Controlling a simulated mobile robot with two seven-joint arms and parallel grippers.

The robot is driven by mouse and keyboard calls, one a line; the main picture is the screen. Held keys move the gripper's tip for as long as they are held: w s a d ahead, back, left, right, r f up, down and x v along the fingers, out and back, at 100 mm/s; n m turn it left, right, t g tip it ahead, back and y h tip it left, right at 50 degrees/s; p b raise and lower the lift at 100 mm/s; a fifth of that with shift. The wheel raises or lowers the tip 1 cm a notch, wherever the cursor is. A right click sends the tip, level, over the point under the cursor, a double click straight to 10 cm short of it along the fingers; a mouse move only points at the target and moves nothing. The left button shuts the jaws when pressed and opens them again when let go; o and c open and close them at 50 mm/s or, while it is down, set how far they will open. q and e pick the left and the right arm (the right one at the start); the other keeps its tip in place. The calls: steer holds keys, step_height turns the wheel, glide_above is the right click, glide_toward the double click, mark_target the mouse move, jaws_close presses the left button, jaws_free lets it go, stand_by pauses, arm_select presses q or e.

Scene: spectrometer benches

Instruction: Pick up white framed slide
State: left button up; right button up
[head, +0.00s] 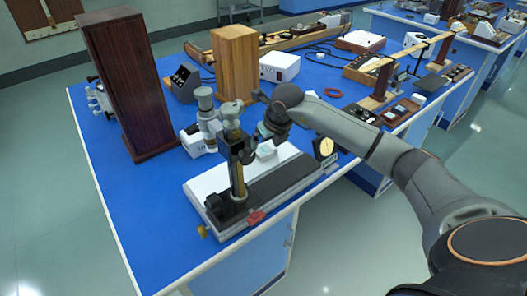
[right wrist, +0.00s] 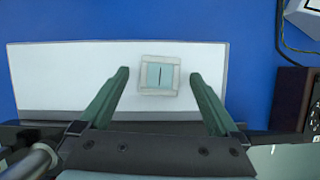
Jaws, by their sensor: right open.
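The white framed slide (right wrist: 147,76) has a pale blue-green centre with a dark line down it. In the right wrist view it lies over the white board (right wrist: 60,80). My right gripper (right wrist: 160,76) is open, with one green finger on each side of the slide and a gap on both sides. Whether the fingertips are at the slide's height I cannot tell. In the head view the right gripper (head: 268,134) is over the white board (head: 208,183), just above a small white piece that seems to be the slide (head: 266,150). My left gripper is not in view.
A microscope-like instrument on a black post (head: 238,165) stands just left of the right gripper. A tall dark wooden box (head: 125,85) and a lighter one (head: 235,65) stand behind on the blue bench (head: 105,170).

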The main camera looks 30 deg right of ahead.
steer(key=shift+w+f, duration=0.15)
steer(key=shift+f, duration=0.15)
steer(key=shift+c, duration=0.4)
steer(key=shift+r, duration=0.1)
steer(key=c, duration=1.4)
